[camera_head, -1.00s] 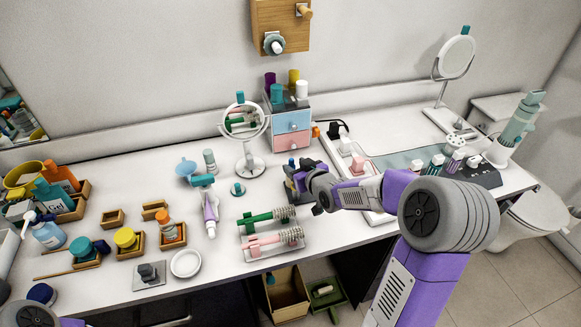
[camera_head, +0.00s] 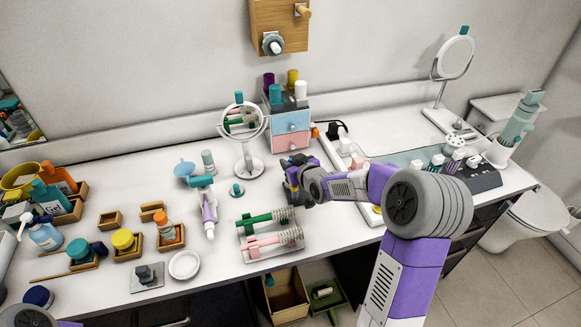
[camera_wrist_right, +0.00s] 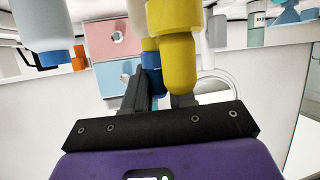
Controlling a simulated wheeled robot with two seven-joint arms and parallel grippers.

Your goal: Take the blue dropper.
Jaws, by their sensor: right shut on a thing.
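The blue dropper (camera_wrist_right: 151,82) shows in the right wrist view as a blue top between the dark fingers of my right gripper (camera_wrist_right: 157,96). The gripper is shut on it. A yellow rounded dropper (camera_wrist_right: 179,65) stands closer to the camera and hides part of the blue dropper and one finger. In the head view my right gripper (camera_head: 290,172) is at the counter, in front of the small drawer unit; the blue dropper is hardly visible there. My left gripper is out of view; only part of its arm shows at the bottom left corner.
The drawer unit (camera_head: 292,130) with bottles on top stands just behind the gripper. A round mirror (camera_head: 250,168) is to its left. A clear tray (camera_head: 262,254) with green and pink brushes lies in front. A pale bottle with a blue cap (camera_wrist_right: 55,58) is close by.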

